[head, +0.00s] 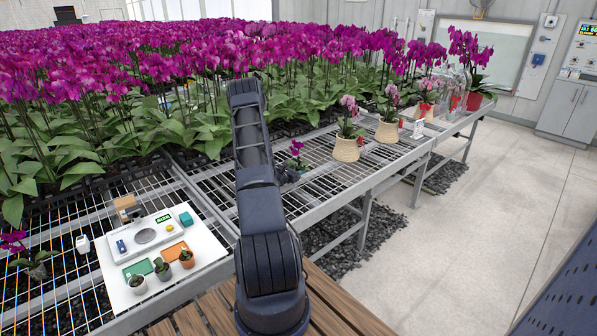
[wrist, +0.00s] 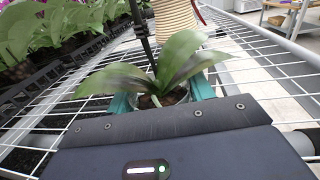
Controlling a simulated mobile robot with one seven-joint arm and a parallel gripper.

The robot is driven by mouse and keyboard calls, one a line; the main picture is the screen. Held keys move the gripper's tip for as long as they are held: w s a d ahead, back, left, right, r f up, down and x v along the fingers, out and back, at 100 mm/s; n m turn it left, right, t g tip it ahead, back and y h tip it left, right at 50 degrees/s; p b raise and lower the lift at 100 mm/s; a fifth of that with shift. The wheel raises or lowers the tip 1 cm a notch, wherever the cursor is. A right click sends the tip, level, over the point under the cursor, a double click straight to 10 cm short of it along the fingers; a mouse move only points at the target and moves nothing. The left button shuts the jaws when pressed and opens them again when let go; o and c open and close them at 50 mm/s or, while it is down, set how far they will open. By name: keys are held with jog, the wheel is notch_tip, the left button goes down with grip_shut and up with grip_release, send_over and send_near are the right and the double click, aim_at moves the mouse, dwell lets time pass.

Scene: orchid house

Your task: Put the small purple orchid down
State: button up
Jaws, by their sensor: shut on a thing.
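The small purple orchid (head: 296,148) is at the end of my arm, over the wire mesh bench, with its purple flowers upright. In the wrist view its broad green leaves (wrist: 178,58) rise from a small pot between the teal fingertips of my gripper (wrist: 162,98). My gripper (head: 288,174) is shut on this pot. The flowers are out of the wrist view, and my arm hides part of the plant in the head view. I cannot tell whether the pot touches the mesh (head: 330,180).
Potted orchids in woven baskets (head: 346,150) stand just right of the held plant. Dense purple orchids (head: 130,80) fill the back. A white board (head: 195,245) with a scale and small pots lies at left. Another small purple orchid (head: 38,271) stands far left. Bare mesh surrounds my gripper.

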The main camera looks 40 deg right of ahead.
jog(key=shift+f, duration=0.4)
jog(key=shift+f, duration=0.1)
jog(key=o, duration=1.2)
jog(key=shift+a, duration=0.35)
jog(key=a, duration=0.3)
jog(key=s+a, duration=0.1)
jog(key=a, duration=0.7)
jog(key=shift+s+a, duration=0.15)
jog(key=shift+s, duration=0.15)
jog(key=shift+r, duration=0.2)
